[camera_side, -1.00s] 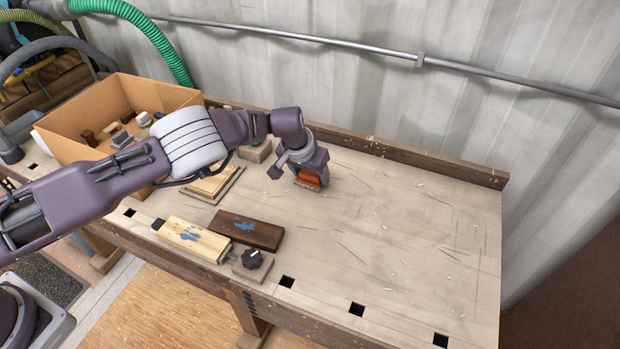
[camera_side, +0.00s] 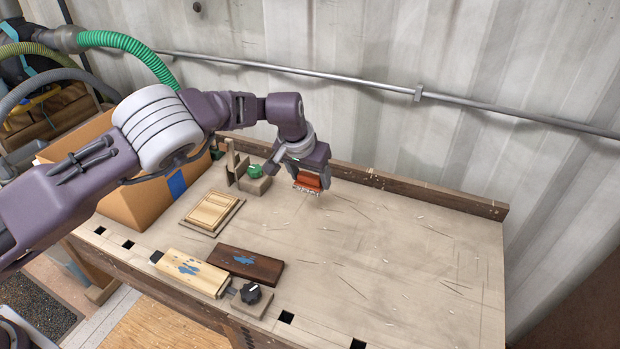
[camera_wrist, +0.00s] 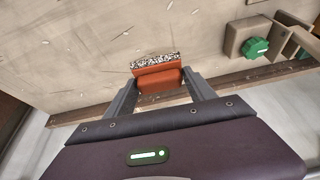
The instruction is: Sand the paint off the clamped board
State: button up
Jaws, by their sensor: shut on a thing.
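My gripper (camera_side: 309,176) is shut on an orange-red sanding block (camera_side: 307,185), held above the back middle of the bench. In the wrist view the sanding block (camera_wrist: 158,80) sits between both fingers (camera_wrist: 158,88), its speckled grey abrasive face turned away from the palm. The pale board (camera_side: 207,280) with blue paint patches lies at the front of the bench, between a dark stop (camera_side: 156,257) at its left end and a clamp with a black knob (camera_side: 251,294) at its right end. My gripper is behind and to the right of it, well apart.
A dark brown board (camera_side: 265,270) with blue paint lies just behind the pale one. A pale wooden panel (camera_side: 211,211), a wooden fixture with a green knob (camera_side: 254,171) and a cardboard box (camera_side: 150,207) stand to the left. The right of the bench (camera_side: 400,250) is clear except for shavings.

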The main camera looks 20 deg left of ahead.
jog(key=c, duration=0.3)
jog(key=s+a+f+n+g+y, duration=0.1)
jog(key=s+a+n+g+y, duration=0.25)
jog(key=s+a+n, duration=0.8)
jog(key=r+n+g, duration=0.1)
jog(key=n+g, duration=0.3)
jog(key=n, duration=1.1)
send_over(192, 275)
jog(key=w, duration=0.1)
jog(key=shift+n, duration=0.25)
jog(key=shift+d+f, duration=0.2)
jog(key=shift+f, duration=1.15)
jog(key=shift+d+f, duration=0.2)
jog(key=shift+f, duration=1.15)
jog(key=shift+a+f, duration=0.3)
jog(key=shift+f, duration=0.35)
jog(key=shift+a+f, duration=0.3)
jog(key=shift+f, duration=0.35)
jog(key=shift+c, duration=1.4)
jog(key=shift+a, duration=3.05)
jog(key=shift+d, duration=3.5)
jog(key=shift+d+r, duration=0.1)
jog(key=shift+d, duration=0.15)
notch_tip(192, 275, up, 8)
